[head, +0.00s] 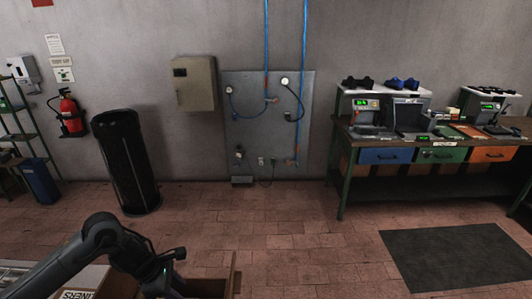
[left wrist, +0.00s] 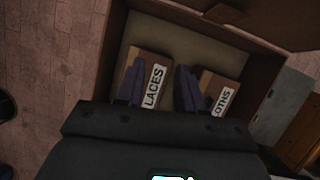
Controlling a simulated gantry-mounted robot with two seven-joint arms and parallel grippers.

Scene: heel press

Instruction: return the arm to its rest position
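My left arm (head: 75,255) reaches in from the lower left of the head view, bent with its wrist hanging down. In the left wrist view my left gripper (left wrist: 160,88) has two dark purple fingers standing apart. I see nothing clamped between them. They point into a brown open box (left wrist: 112,45). Inside it are a small carton labelled LACES (left wrist: 150,62) and another labelled with letters ending OTHS (left wrist: 217,85). The fingers hide parts of both cartons; I cannot tell how far above them they are. My right gripper is in neither view.
A dark upright cylinder (head: 127,165) stands behind my left arm. A workbench (head: 362,142) with several devices stands at the right, a black mat (head: 450,258) on the floor before it. The tiled floor (head: 275,220) in the middle is clear.

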